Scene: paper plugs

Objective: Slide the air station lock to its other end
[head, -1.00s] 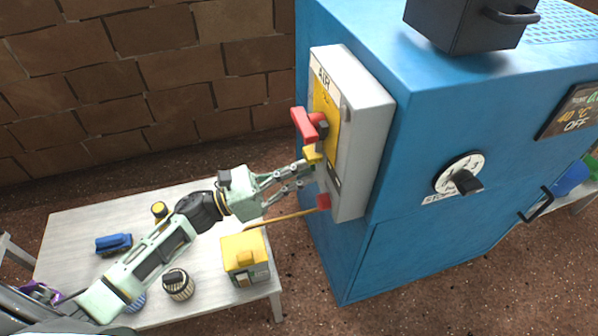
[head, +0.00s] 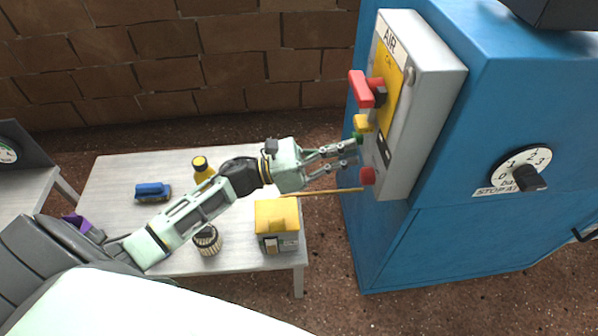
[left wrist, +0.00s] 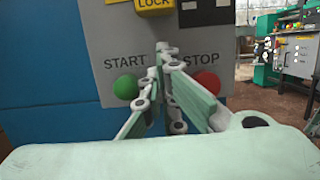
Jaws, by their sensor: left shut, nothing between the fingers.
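The air station (head: 430,85) is a grey box on the side of the blue machine. Its yellow lock (head: 362,123) sits below the red handle (head: 361,89); the lock's lower part, marked LOCK, also shows at the top of the left wrist view (left wrist: 155,5). My left gripper (head: 356,150) is shut and empty, just below the lock and beside the green button (head: 357,137). In the left wrist view its fingertips (left wrist: 166,48) point at the panel between START and STOP, under the lock. I cannot tell whether they touch the panel. My right gripper is not in view.
A red button (head: 367,175) lies right of the fingers in the wrist view. The blue machine (head: 400,250) carries a pressure dial (head: 522,170). A light table (head: 120,210) below my left arm holds a yellow-topped box (head: 277,222), a blue brush (head: 152,191) and jars.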

